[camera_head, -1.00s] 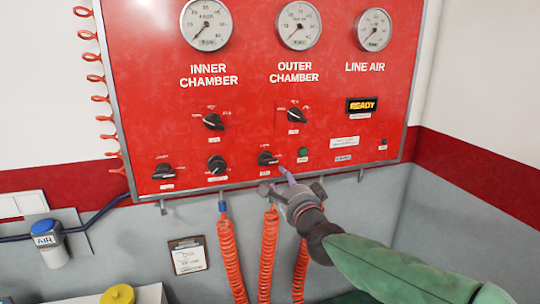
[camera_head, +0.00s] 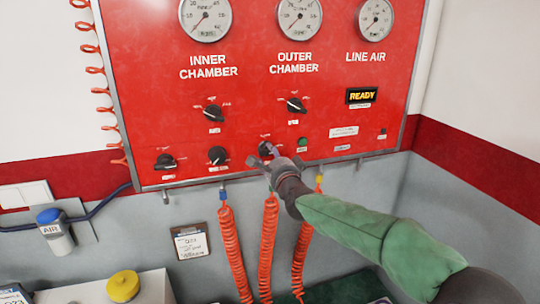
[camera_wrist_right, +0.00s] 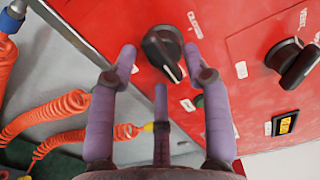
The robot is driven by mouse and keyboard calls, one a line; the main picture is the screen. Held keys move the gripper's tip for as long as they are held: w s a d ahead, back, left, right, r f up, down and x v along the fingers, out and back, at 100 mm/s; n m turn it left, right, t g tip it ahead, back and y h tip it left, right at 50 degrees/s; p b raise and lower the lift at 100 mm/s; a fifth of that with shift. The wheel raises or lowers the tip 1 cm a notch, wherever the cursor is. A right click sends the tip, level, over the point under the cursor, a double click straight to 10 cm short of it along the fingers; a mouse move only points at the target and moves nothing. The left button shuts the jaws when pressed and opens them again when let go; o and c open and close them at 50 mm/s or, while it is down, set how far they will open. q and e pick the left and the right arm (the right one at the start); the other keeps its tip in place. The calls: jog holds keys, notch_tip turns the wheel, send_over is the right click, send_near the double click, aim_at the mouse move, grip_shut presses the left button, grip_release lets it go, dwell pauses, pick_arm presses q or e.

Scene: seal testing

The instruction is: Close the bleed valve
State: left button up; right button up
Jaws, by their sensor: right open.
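The red panel (camera_head: 350,135) carries black knobs with labels too small to read, so I cannot tell by name which is the bleed valve. My right gripper (camera_head: 270,153) is at the lower-row knob (camera_head: 265,147) under "OUTER CHAMBER" and partly covers it. In the right wrist view, my open purple fingers (camera_wrist_right: 160,66) are spread around this black knob (camera_wrist_right: 163,48). Its raised grip slants toward the lower right there. I see no clear contact between fingers and knob. My left gripper is not in view.
Other lower knobs (camera_head: 217,156) (camera_head: 165,161) sit to the left, and upper knobs (camera_head: 213,113) (camera_head: 294,105) above. A green button (camera_head: 302,142) is close right. Orange coiled hoses (camera_head: 234,255) hang below. A yellow "READY" display (camera_head: 361,95) is at right.

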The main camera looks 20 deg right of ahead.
jog(key=shift+w, duration=0.35)
grip_shut()
